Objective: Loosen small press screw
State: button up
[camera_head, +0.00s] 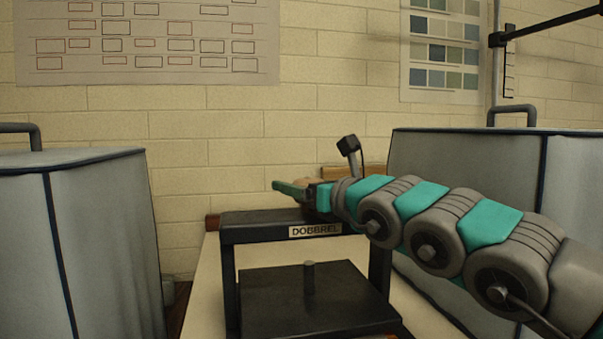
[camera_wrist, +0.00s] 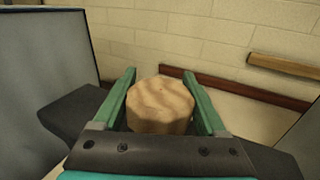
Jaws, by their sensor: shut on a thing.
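The small press is a black frame (camera_head: 262,231) with a name plate reading "DOBBREL" on its top beam. A short grey screw shaft (camera_head: 309,278) stands up from the dark plate (camera_head: 340,298) inside the frame. A round, faceted wooden knob (camera_wrist: 160,108) sits between the two green fingers of my gripper (camera_wrist: 159,73) in the wrist view. My gripper is shut on the knob, one finger on each side. In the head view my gripper (camera_head: 290,188) is just above the top beam, and the knob is mostly hidden there.
The press stands on a pale tabletop (camera_head: 205,290). Large grey-blue covered boxes stand at left (camera_head: 75,230) and right (camera_head: 465,160), the right one behind my arm. A brick wall with charts is behind. A wooden strip (camera_wrist: 285,66) shows at the wall.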

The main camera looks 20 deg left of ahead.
jog(key=shift+s+a+r+n+g+y+p, duration=0.1)
jog(key=shift+n+g+y+p, duration=0.15)
jog(key=shift+n+g+y, duration=0.4)
jog(key=shift+s+r+n+g+y+p, duration=0.1)
jog(key=shift+n+g+y+p, duration=0.15)
jog(key=shift+n+g, duration=0.65)
jog(key=shift+s+a+n+g+y, duration=0.15)
jog(key=shift+n+g+y, duration=0.25)
jog(key=shift+g, duration=0.75)
jog(key=shift+s+f+n+g, duration=0.1)
jog(key=shift+s+n+g, duration=0.1)
jog(key=shift+n+g, duration=0.3)
jog(key=o, duration=1.3)
jog(key=shift+g, duration=0.3)
jog(key=shift+r, duration=1.8)
jog(key=shift+s+d+f, duration=0.1)
jog(key=shift+s+d, duration=0.2)
jog(key=s+d, duration=0.2)
jog(key=s, duration=0.2)
jog(key=s+d+r+b, duration=0.1)
jog(key=s+d, duration=0.2)
jog(key=s, duration=0.1)
jog(key=s+d, duration=0.3)
jog(key=s, duration=0.1)
jog(key=shift+s+d+r+b, duration=0.25)
jog(key=shift+s+b, duration=0.05)
jog(key=shift+s, duration=0.05)
